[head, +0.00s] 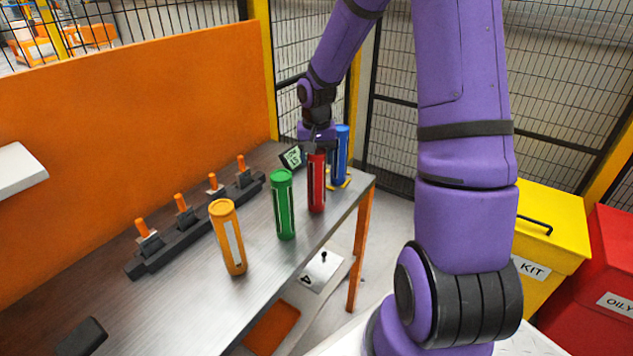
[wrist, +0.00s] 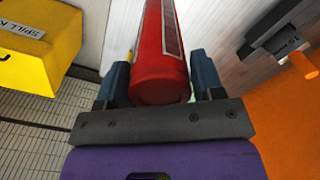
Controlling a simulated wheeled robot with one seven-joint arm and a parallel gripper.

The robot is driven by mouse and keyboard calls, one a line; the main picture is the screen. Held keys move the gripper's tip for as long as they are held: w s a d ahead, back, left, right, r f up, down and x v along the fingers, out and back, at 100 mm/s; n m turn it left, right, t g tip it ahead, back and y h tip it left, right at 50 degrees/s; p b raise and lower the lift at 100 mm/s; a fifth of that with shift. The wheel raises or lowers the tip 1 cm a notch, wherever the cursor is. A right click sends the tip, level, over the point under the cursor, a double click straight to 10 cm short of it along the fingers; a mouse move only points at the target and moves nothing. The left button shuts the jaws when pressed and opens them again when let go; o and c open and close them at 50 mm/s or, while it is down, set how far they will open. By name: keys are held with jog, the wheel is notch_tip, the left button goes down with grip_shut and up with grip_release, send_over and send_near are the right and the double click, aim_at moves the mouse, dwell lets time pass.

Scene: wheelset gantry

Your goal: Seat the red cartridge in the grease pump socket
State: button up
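The red cartridge (head: 317,183) is upright at the far right part of the steel bench, between a green and a blue cartridge. My gripper (head: 318,146) is at its top end, reaching down from above. In the wrist view the red cartridge (wrist: 160,60) lies between the two fingers of my gripper (wrist: 160,80), which appear to press on both its sides. Its lower end seems to be at bench level, but I cannot tell whether it touches. I cannot pick out the grease pump socket in either view.
Green (head: 283,203), blue (head: 341,157) and orange (head: 228,237) cartridges stand on the bench (head: 180,310). A dark rack (head: 190,235) with orange-topped pegs runs behind them. A small display (head: 292,157) is left of my gripper. Yellow (head: 550,225) and red (head: 600,285) bins stand right.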

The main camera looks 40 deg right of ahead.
jog(key=c, duration=1)
jog(key=shift+o, duration=0.2)
jog(key=shift+r, duration=0.1)
